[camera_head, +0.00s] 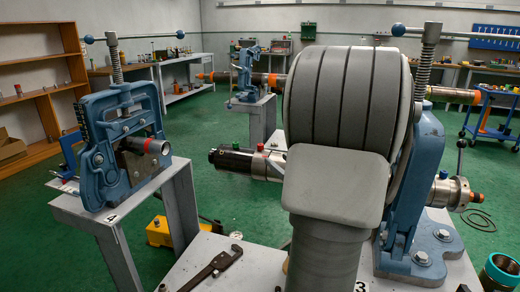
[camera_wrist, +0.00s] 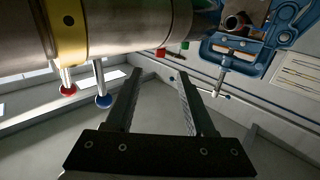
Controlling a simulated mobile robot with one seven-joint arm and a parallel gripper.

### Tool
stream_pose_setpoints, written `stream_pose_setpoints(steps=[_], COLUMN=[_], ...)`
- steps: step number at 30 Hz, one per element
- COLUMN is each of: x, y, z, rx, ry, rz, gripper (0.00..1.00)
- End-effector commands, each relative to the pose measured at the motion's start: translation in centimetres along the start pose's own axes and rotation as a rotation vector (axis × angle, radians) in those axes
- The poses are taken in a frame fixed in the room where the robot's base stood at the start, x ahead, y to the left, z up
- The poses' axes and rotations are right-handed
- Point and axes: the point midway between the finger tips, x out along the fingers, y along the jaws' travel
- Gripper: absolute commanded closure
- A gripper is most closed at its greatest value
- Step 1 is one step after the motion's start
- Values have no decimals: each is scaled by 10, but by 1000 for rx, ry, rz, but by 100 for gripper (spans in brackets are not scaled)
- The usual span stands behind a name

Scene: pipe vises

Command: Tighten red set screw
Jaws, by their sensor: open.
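A metal pipe (camera_wrist: 130,28) runs across the top of the wrist view. A red-tipped screw (camera_wrist: 68,90) and a blue-tipped screw (camera_wrist: 103,100) with silver shanks stick out near its yellow band (camera_wrist: 69,30). Farther along are a small red knob (camera_wrist: 161,52) and a green knob (camera_wrist: 185,45). My gripper (camera_wrist: 160,72) is open and empty, its fingertips close to the pipe, with the small red knob seen between them. In the head view, the pipe's left end (camera_head: 236,160) shows a red knob (camera_head: 260,147) and a green one; my arm hides the gripper and the pipe's middle.
A blue vise (camera_head: 433,215) stands on the near bench at right. Another blue vise (camera_head: 120,150) holds a short pipe on a grey stand at left. A pipe wrench (camera_head: 215,267) lies on the near bench. A green-and-black ring fitting (camera_head: 500,272) stands at bottom right.

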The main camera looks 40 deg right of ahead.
Motion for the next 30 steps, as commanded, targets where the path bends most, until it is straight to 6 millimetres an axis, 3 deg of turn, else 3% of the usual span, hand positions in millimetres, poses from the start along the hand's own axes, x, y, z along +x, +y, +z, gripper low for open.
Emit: stream_pose_setpoints(steps=[9,15,21,29,30], x=[71,101,114,115,115], y=[-1,0,0,0,0], z=[2,1,0,0,0], rx=[-1,-1,-1,-1,-1], ry=[0,0,0,-1,-1], rz=[-3,-1,0,0,0], gripper=[45,45,45,45,51])
